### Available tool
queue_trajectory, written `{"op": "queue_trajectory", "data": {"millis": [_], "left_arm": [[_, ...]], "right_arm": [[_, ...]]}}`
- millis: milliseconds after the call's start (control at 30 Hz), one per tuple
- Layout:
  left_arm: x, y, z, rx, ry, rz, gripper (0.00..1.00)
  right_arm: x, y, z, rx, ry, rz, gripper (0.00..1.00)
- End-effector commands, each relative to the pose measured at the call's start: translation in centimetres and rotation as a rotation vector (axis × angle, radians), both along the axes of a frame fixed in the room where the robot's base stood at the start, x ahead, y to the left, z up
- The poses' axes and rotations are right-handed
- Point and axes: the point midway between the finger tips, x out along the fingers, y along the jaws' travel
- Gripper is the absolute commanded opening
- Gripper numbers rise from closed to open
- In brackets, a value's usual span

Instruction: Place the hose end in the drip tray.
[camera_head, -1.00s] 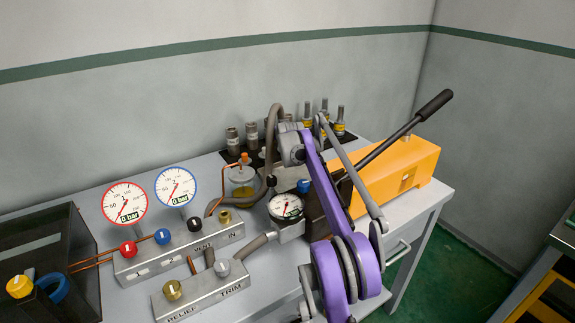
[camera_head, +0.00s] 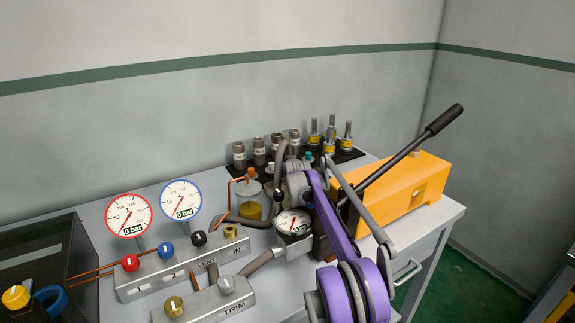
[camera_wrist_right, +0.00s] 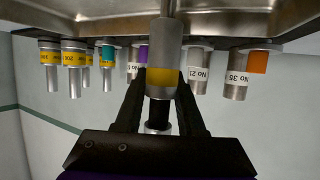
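The grey hose (camera_head: 281,152) arches up beside the gripper in the head view. I cannot make out the drip tray clearly there. My left gripper is not in view.
Several metal fittings (camera_head: 259,150) stand on a black mat behind the arm. A jar (camera_head: 249,200) and gauge manifold (camera_head: 175,264) stand left. An orange pump (camera_head: 395,190) with a long black-handled lever (camera_head: 443,120) is close on the right. A dark box (camera_head: 45,250) is far left.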

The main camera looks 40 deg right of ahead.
Motion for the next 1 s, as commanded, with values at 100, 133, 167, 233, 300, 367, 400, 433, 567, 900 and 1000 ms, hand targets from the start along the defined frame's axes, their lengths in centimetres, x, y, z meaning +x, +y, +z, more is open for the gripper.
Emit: {"op": "queue_trajectory", "data": {"millis": [100,133,167,233,300,367,400,433,567,900,1000], "left_arm": [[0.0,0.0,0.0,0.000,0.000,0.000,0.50],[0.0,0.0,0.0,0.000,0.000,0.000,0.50],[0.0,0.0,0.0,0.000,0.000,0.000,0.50],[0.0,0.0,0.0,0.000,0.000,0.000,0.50],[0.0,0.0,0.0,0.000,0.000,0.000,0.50],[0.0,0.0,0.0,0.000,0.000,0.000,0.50],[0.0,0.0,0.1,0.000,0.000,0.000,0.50],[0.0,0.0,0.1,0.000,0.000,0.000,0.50],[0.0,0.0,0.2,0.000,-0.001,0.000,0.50],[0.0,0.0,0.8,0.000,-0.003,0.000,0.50],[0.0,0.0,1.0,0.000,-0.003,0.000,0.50]], "right_arm": [[0.0,0.0,0.0,0.000,0.000,0.000,0.62],[0.0,0.0,0.0,0.000,0.000,0.000,0.64],[0.0,0.0,0.0,0.000,0.000,0.000,0.64],[0.0,0.0,0.0,0.000,0.000,0.000,0.64],[0.0,0.0,0.0,0.000,0.000,0.000,0.64],[0.0,0.0,0.1,0.000,0.000,0.000,0.64],[0.0,0.0,0.1,0.000,0.000,0.000,0.64],[0.0,0.0,0.3,0.000,0.000,0.000,0.64],[-0.6,0.5,0.8,0.000,0.000,0.000,0.64],[-4.3,3.2,2.7,0.000,0.000,0.000,0.64],[-5.1,3.7,3.0,0.000,0.000,0.000,0.64]]}}
